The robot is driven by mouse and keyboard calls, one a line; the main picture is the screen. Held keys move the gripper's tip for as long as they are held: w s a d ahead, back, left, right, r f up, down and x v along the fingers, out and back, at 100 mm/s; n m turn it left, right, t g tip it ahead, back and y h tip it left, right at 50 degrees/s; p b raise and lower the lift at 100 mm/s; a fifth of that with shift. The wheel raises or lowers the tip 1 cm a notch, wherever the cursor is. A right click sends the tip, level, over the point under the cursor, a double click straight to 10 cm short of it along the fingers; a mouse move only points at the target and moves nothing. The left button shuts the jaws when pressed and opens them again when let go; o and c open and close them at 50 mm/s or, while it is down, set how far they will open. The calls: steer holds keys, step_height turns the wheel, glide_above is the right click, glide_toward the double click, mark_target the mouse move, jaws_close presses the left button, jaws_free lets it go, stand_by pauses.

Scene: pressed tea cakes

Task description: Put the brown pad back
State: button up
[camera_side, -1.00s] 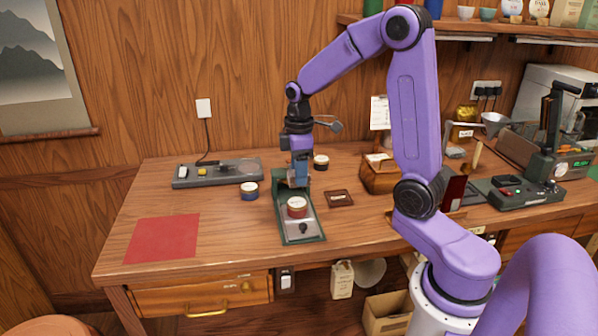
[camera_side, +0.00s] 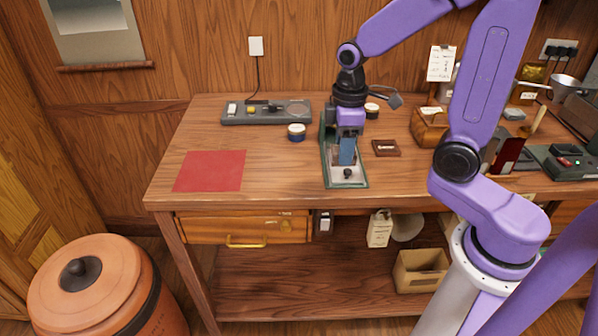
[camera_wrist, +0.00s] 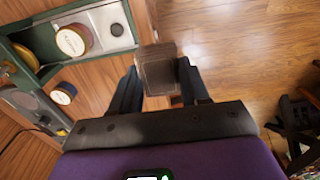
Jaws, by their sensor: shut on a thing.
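My gripper (camera_side: 346,152) hangs low over the green tray (camera_side: 329,180) in the side view. In the wrist view my gripper (camera_wrist: 158,75) is shut on a small brown-grey block, which looks like the brown pad (camera_wrist: 156,62). It is held up clear of the table. In the side view the fingers hide it. A dark brown square piece with a white label (camera_side: 386,148) lies flat on the table just right of the tray.
A grey panel (camera_side: 265,112) is at the back. A red mat (camera_side: 210,171) lies at the left. A wooden box (camera_side: 430,127) stands to the right. The table's front edge is close.

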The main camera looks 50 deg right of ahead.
steer(key=w+f, duration=0.3)
steer(key=w, duration=0.1)
steer(key=w+f, duration=0.3)
steer(key=w, duration=0.1)
steer(key=w+f, duration=0.2)
steer(key=w, duration=0.2)
steer(key=shift+w+a+f, duration=0.2)
steer(key=shift+f, duration=0.2)
steer(key=shift+w+f, duration=0.15)
steer(key=shift+f, duration=0.8)
steer(key=shift+w+f, duration=0.15)
steer(key=shift+f, duration=0.8)
steer(key=o, duration=1.1)
steer(key=shift+f, duration=0.15)
step_height(320, 180, up, 12)
steer(key=shift+r, duration=0.2)
